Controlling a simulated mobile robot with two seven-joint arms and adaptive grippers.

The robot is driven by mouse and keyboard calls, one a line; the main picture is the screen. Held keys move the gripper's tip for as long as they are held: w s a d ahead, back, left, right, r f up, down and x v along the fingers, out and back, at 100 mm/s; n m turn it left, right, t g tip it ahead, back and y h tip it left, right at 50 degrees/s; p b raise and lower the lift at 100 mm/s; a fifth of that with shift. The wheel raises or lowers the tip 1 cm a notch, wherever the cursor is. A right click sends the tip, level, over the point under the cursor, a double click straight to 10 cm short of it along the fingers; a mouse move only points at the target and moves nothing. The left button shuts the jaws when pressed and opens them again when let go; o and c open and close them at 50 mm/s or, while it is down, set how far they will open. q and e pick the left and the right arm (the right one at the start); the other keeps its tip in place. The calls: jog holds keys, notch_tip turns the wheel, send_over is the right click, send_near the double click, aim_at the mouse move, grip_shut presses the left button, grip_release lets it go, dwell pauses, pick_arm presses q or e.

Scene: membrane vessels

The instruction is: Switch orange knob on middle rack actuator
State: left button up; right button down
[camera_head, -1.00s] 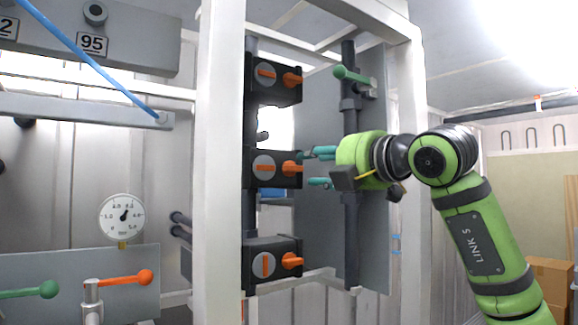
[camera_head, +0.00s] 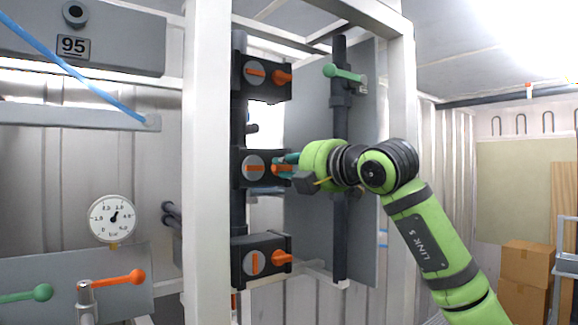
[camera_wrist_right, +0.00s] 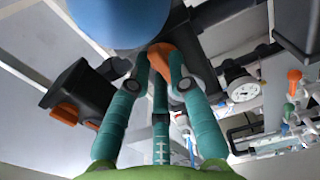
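The middle rack actuator (camera_head: 262,168) is a black box with a grey disc on its front. The disc bears an orange bar that lies level. Its orange knob (camera_head: 281,169) points right, toward my right gripper (camera_head: 287,165). That gripper's teal fingers lie around the knob and look closed on it. In the right wrist view the knob (camera_wrist_right: 160,56) shows between the tips of the right gripper (camera_wrist_right: 160,70); exact contact is partly hidden. My left gripper is not in view.
Similar actuators stand above (camera_head: 262,77) and below (camera_head: 262,260) on the same dark pipe. A white frame post (camera_head: 205,170) stands just left. A green-handled valve (camera_head: 343,73) is at upper right. A pressure gauge (camera_head: 112,219) hangs at left.

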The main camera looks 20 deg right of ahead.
jog(key=n+b, duration=0.1)
jog(key=n, duration=0.2)
jog(key=shift+a+f, duration=0.1)
jog(key=n+b, duration=0.1)
jog(key=n, duration=0.3)
jog(key=n+b, duration=0.1)
jog(key=n, duration=0.3)
jog(key=shift+a, duration=0.1)
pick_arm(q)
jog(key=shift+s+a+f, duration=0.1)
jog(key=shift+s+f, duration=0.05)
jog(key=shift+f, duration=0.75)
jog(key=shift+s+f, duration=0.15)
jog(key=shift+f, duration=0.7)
pick_arm(e)
jog(key=shift+f+n, duration=0.15)
jog(key=shift+n, duration=2.25)
jog(key=c, duration=1.1)
grip_release()
jog(key=shift+a, duration=0.1)
jog(key=shift+c, duration=0.2)
jog(key=shift+s, duration=0.1)
jog(key=v, duration=1.2)
